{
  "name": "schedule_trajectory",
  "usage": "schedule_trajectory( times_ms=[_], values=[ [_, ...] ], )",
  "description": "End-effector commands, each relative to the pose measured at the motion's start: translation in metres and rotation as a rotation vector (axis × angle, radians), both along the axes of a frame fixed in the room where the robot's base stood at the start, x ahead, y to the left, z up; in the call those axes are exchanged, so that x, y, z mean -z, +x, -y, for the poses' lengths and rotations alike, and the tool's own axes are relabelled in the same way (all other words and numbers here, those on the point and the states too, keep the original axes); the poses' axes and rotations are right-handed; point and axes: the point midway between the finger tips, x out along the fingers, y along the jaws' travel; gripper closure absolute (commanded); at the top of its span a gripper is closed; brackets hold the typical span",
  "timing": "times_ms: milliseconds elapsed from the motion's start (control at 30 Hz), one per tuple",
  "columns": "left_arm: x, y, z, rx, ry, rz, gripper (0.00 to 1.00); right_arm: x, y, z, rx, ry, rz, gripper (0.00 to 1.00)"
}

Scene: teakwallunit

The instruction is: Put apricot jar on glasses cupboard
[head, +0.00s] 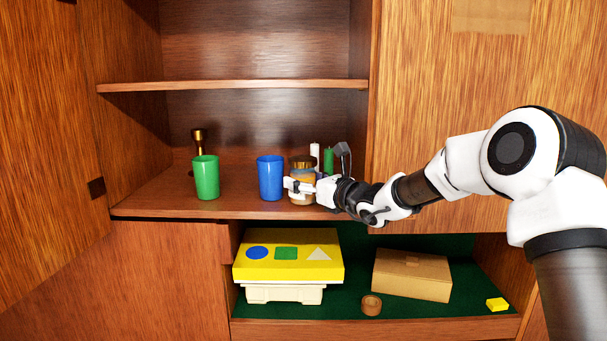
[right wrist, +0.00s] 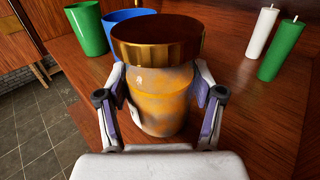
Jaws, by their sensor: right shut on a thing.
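The apricot jar (head: 303,181) has a gold lid and orange contents. In the head view it is at the front right of the open cupboard shelf (head: 150,200), just right of a blue cup. My right gripper (head: 302,187) is shut on the jar from the right. In the right wrist view the jar (right wrist: 160,95) stands upright between the two fingers, over the wooden shelf. I cannot tell whether its base touches the shelf. The left gripper is not in view.
A green cup (head: 206,177) and the blue cup (head: 270,178) stand left of the jar. A brass candlestick (head: 198,145) is behind. White (head: 314,154) and green (head: 328,160) candles stand right of the jar. Below are a yellow shape box (head: 288,264) and cardboard box (head: 412,275).

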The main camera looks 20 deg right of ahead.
Motion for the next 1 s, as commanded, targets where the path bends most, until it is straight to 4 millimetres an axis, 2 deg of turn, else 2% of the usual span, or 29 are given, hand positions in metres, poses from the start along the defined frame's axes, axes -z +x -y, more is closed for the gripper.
schedule_trajectory(
  times_ms=[333, 367, 400, 433, 733, 867, 1000],
  values=[
    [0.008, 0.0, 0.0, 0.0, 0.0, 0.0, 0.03, 0.003, 0.0, 0.0, 0.0, -0.002, 0.005, 0.88],
    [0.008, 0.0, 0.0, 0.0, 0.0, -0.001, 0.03, 0.004, 0.0, 0.0, 0.0, -0.002, 0.002, 0.29],
    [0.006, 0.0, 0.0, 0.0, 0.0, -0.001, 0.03, 0.003, 0.0, 0.0, 0.0, -0.002, 0.002, 0.15],
    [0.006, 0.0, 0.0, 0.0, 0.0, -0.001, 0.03, 0.002, 0.0, 0.0, 0.0, -0.002, 0.002, 0.08],
    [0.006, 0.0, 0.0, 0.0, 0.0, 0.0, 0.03, 0.002, 0.0, 0.0, 0.0, -0.001, 0.001, 0.08],
    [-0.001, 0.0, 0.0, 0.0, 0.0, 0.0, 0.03, -0.003, -0.002, 0.001, 0.0, 0.0, 0.001, 0.08],
    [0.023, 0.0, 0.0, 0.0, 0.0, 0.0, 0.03, 0.004, -0.029, 0.01, 0.0, 0.005, 0.005, 0.08]
  ],
)
